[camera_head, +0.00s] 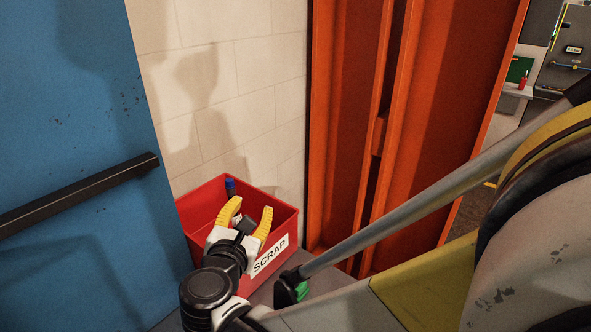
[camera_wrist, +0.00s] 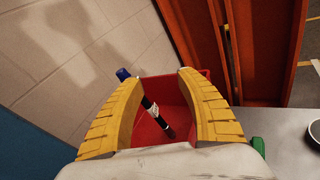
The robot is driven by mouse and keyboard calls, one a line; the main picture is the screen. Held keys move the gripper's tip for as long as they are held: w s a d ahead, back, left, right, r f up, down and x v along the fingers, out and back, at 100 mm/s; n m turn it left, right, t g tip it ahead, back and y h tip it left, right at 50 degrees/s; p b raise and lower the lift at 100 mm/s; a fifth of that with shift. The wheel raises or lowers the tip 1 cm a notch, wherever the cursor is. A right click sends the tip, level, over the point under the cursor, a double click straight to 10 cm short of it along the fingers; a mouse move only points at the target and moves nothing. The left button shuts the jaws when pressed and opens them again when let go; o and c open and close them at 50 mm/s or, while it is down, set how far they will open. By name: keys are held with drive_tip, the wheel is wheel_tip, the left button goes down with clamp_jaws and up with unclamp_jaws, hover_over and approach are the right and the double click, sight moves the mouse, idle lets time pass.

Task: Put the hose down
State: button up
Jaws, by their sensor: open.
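The hose is a dark piece with a blue end and a white band. It shows in the wrist view (camera_wrist: 149,104), tilted in the red bin, partly hidden by the left finger. In the head view its blue end (camera_head: 230,185) shows near the bin's back corner. The red bin (camera_head: 200,202), labelled SCRAP, also shows in the wrist view (camera_wrist: 172,90). My gripper (camera_head: 251,206) is over the bin with its two yellow fingers spread apart. In the wrist view my gripper (camera_wrist: 156,76) has the hose in the gap between its fingers, not clamped.
A blue door or panel (camera_head: 95,110) with a black bar (camera_head: 85,192) stands left of the bin. A pale block wall (camera_head: 240,80) is behind it. Tall orange steel uprights (camera_head: 345,110) stand to the right. A small green part (camera_head: 302,291) lies right of the bin.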

drive_tip(key=s+d+f+m+g+h, duration=0.1)
drive_tip(key=s+d+m+g, duration=0.15)
drive_tip(key=d+m, duration=0.6)
drive_tip(key=s+d+f+m+g, duration=0.2)
drive_tip(key=d+m+g, duration=0.3)
drive_tip(key=d, duration=0.6)
drive_tip(key=s+d+f+m+y, duration=0.1)
drive_tip(key=s+d+m+y, duration=0.1)
drive_tip(key=s+m, duration=0.4)
drive_tip(key=s+d+m+g+y, duration=0.1)
drive_tip(key=s+d+m, duration=0.2)
drive_tip(key=s+m, duration=0.4)
drive_tip(key=m, duration=0.4)
drive_tip(key=shift+s+d+f+y, duration=0.15)
drive_tip(key=shift+d+f+y, duration=0.1)
drive_tip(key=shift+f+y, duration=0.15)
